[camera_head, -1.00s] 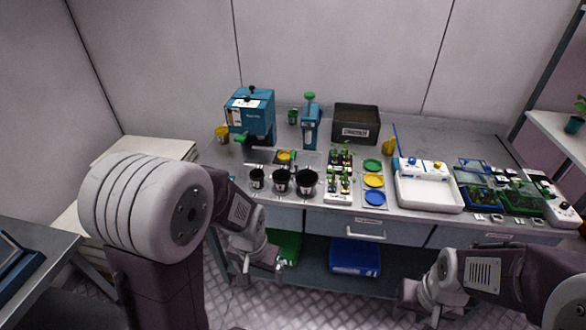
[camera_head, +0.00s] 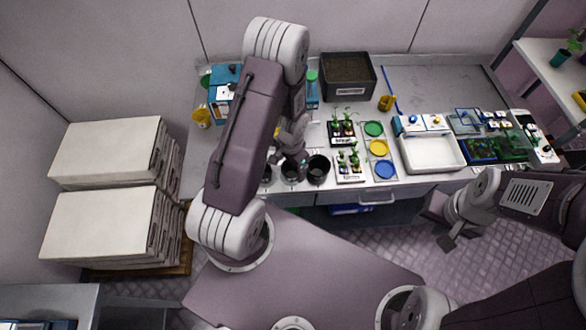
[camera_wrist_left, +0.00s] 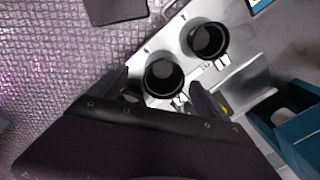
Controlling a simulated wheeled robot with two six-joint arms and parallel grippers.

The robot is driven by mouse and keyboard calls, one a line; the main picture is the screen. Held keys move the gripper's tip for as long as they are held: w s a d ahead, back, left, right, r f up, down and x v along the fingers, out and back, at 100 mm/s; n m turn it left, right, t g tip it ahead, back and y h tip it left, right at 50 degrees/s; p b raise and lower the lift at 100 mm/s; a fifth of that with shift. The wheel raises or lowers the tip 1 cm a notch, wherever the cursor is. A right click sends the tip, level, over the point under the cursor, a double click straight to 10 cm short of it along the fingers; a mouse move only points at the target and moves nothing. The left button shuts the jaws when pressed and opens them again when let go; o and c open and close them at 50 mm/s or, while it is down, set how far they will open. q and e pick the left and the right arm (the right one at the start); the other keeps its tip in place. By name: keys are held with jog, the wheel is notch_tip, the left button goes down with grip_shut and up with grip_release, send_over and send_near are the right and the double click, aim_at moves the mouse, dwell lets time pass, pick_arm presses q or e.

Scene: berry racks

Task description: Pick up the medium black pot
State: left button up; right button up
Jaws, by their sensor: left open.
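Three black pots stand in a row at the table's front edge. The medium black pot (camera_head: 291,172) is the middle one, partly hidden by my left gripper (camera_head: 292,158); the large pot (camera_head: 318,170) is to its right. The small pot (camera_head: 267,176) is mostly hidden by my arm. In the left wrist view, the medium pot (camera_wrist_left: 165,76) shows between the open fingers of my left gripper (camera_wrist_left: 162,88), which is empty above it. The large pot (camera_wrist_left: 208,41) is up and right of it. The small pot is largely covered there. My right gripper (camera_head: 447,240) hangs low in front of the table.
Seedling trays (camera_head: 349,167) and coloured discs (camera_head: 378,147) lie right of the pots. A white tray (camera_head: 432,170) stands further right, a dark soil bin (camera_head: 370,92) behind. Blue machines (camera_head: 222,78) stand at the left. White boxes (camera_head: 95,222) are stacked left of the table.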

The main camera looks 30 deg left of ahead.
aim_at(290, 172)
pick_arm(q)
jog(key=shift+w+d+f, duration=0.1)
jog(key=shift+d+f, duration=0.05)
jog(key=shift+f, duration=0.5)
jog(key=shift+w+a+f, duration=0.25)
jog(key=f, duration=0.1)
jog(key=f+b, duration=0.1)
jog(key=a+f, duration=0.1)
jog(key=shift+w+a, duration=0.1)
jog(key=shift+w, duration=0.2)
jog(key=shift+s+f+b, duration=0.2)
jog(key=shift+f+b, duration=0.95)
jog(key=shift+b, duration=0.05)
jog(key=shift+d+r, duration=0.1)
jog(key=shift+d, duration=0.35)
jog(key=shift+a, duration=0.15)
jog(key=c, duration=0.4)
jog(key=shift+w+a, duration=0.1)
jog(key=c, duration=1)
pick_arm(e)
jog(key=f, duration=0.2)
jog(key=a+f, duration=0.1)
jog(key=shift+w+f, duration=0.35)
jog(key=shift+f, duration=0.05)
